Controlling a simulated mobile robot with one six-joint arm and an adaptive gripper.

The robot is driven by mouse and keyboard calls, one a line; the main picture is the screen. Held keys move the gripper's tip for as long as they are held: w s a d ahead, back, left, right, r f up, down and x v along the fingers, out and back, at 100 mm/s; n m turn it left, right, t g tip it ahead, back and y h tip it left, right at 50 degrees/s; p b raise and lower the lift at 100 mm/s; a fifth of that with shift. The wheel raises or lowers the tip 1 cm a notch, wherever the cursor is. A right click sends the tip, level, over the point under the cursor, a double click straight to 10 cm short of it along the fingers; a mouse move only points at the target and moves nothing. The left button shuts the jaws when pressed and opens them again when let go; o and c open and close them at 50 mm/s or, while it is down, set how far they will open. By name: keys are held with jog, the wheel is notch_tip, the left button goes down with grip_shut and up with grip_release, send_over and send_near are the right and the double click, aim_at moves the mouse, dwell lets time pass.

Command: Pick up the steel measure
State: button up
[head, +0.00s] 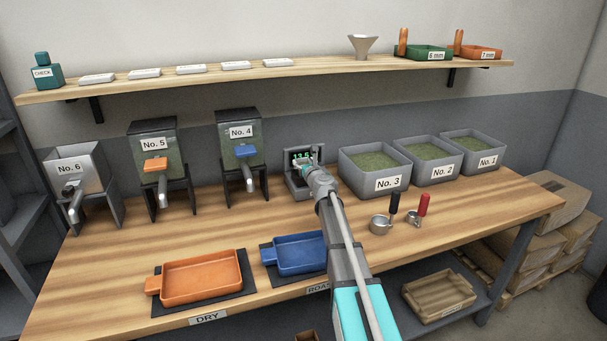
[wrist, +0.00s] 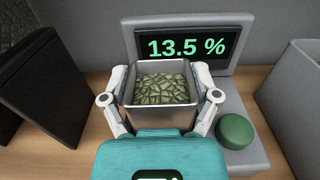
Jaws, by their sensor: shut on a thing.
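The steel measure (wrist: 160,117) is a square, open-topped steel cup filled with green beans (wrist: 161,88), upright in the wrist view. My gripper (wrist: 160,80) is shut on it, one finger against its left side and one against its right. The measure is at the grey meter (wrist: 243,152), in front of its display (wrist: 187,46), which reads 13.5 %. I cannot tell whether its base touches the meter; my gripper hides its lower part. In the head view my gripper (head: 309,168) is at the meter and largely hides the measure.
A green button (wrist: 235,132) is right of the measure. Bin No. 3 (head: 375,172) stands close on the right and hopper No. 4 (head: 240,148) on the left. Two scoops (head: 380,224) lie front right; orange (head: 200,280) and blue trays (head: 295,254) are in front.

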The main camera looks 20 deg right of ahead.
jog(key=shift+c, duration=0.3)
jog(key=shift+r, duration=0.1)
notch_tip(320, 180, up, 3)
jog(key=p, duration=0.2)
jog(key=shift+f+p, duration=0.2)
jog(key=shift+p, duration=0.15)
jog(key=s+a+r+p, duration=0.2)
jog(key=s+r+p, duration=0.8)
jog(key=s, duration=0.4)
jog(key=shift+r, duration=0.15)
dwell(0.5)
